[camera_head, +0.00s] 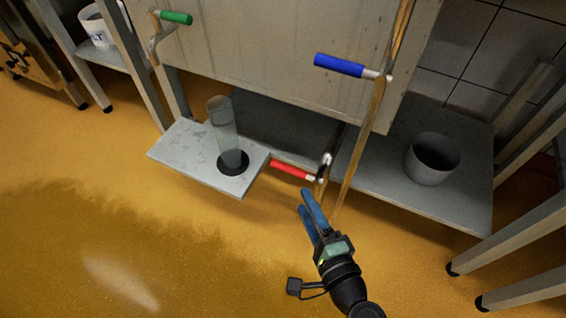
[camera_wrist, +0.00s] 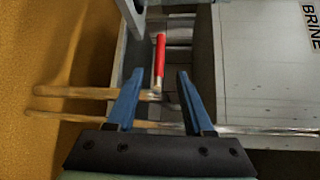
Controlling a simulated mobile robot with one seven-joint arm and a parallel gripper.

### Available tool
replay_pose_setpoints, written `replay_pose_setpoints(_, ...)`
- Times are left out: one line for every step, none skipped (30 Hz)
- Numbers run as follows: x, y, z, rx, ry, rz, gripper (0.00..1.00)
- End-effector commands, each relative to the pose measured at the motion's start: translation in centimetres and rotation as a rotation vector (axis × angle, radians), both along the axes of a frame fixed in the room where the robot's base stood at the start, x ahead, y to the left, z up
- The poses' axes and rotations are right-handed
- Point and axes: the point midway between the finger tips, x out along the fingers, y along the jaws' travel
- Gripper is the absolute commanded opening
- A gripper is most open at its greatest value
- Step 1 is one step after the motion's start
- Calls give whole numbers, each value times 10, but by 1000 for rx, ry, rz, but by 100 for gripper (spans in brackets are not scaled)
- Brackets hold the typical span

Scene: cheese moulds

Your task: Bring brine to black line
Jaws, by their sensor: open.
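A clear upright cylinder (camera_head: 224,125) with a black round base (camera_head: 233,163) stands on a grey shelf (camera_head: 180,160) below a large grey tank (camera_head: 250,60). I cannot make out a black line or a liquid level in it. The tank has a BRINE label (camera_wrist: 312,27) in the wrist view. A valve with a red handle (camera_head: 292,171) sits low on a copper-coloured pipe, just right of the cylinder. My gripper (camera_head: 304,201) is open and empty near the red handle. In the wrist view the red handle (camera_wrist: 160,55) lies ahead, in line with the gap between the blue fingers.
A blue handle (camera_head: 339,65) is higher on the piping, and a green handle (camera_head: 176,17) is at the upper left. A grey pot (camera_head: 432,160) stands on the right shelf. Metal legs stand at the right. The yellow floor (camera_head: 90,230) at left is clear.

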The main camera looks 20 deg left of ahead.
Motion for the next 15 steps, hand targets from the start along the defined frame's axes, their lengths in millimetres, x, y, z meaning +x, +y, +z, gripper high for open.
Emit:
replay_pose_setpoints(6,7,-4,-1,-1,3,52)
replay_pose_setpoints(10,11,-5,-2,-3,5,52)
replay_pose_setpoints(16,16,-7,-1,-3,4,52)
replay_pose_setpoints(20,20,-8,-1,-4,5,52)
replay_pose_setpoints(25,25,-9,-3,-3,6,52)
replay_pose_setpoints(31,32,-10,-1,-5,6,52)
replay_pose_setpoints(36,36,-11,-3,-5,6,52)
replay_pose_setpoints(41,40,-12,-3,-5,5,52)
replay_pose_setpoints(47,46,-13,-3,-5,6,52)
replay_pose_setpoints(51,50,-14,-3,-5,5,52)
replay_pose_setpoints(55,54,-15,-3,-3,5,52)
replay_pose_setpoints(61,59,-15,-2,-4,3,52)
replay_pose_setpoints(64,62,-16,-3,-3,5,52)
replay_pose_setpoints(67,65,-16,-4,-4,5,52)
replay_pose_setpoints(71,69,-16,-2,-3,2,52)
